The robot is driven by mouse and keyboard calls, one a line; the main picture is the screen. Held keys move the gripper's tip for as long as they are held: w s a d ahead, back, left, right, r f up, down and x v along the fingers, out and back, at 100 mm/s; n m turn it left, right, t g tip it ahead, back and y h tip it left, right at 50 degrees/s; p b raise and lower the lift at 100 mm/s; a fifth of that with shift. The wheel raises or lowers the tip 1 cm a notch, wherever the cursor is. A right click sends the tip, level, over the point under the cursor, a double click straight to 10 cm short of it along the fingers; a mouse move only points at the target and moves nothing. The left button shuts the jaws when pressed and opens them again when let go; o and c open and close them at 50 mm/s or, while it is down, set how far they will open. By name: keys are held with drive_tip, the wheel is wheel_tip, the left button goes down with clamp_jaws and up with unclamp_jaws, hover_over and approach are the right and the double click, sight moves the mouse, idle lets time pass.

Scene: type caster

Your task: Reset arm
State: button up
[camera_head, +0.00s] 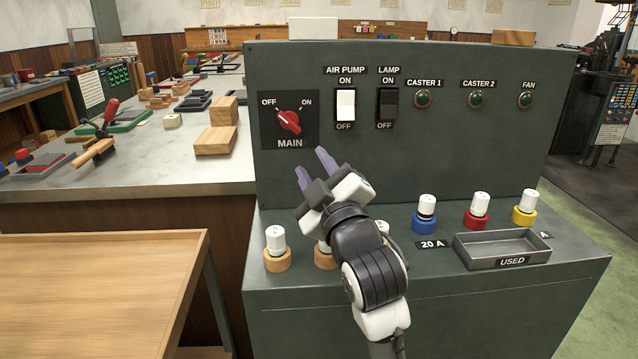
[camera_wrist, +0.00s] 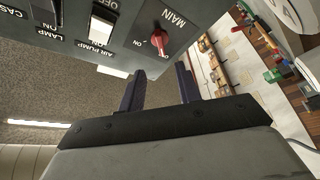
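My gripper (camera_head: 313,168) is in front of the green control panel (camera_head: 450,165), just below the red MAIN knob (camera_head: 289,122). Its two purple fingers are apart with nothing between them. The wrist view also shows the open, empty fingers (camera_wrist: 160,88), with the red knob (camera_wrist: 161,41) beyond them and not touched. In the head view the knob slants, its upper end toward OFF. The white AIR PUMP switch (camera_head: 345,105) and the black LAMP switch (camera_head: 388,104) are to the right of the knob.
A white-topped fuse in a wooden ring (camera_head: 277,250) stands on the lower ledge; others are partly hidden by my arm. Blue (camera_head: 425,222), red (camera_head: 476,218) and yellow (camera_head: 525,215) holders stand to the right. The USED tray (camera_head: 502,262) looks empty. Wooden blocks (camera_head: 215,140) lie on the left bench.

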drive_tip(key=shift+v, duration=0.95)
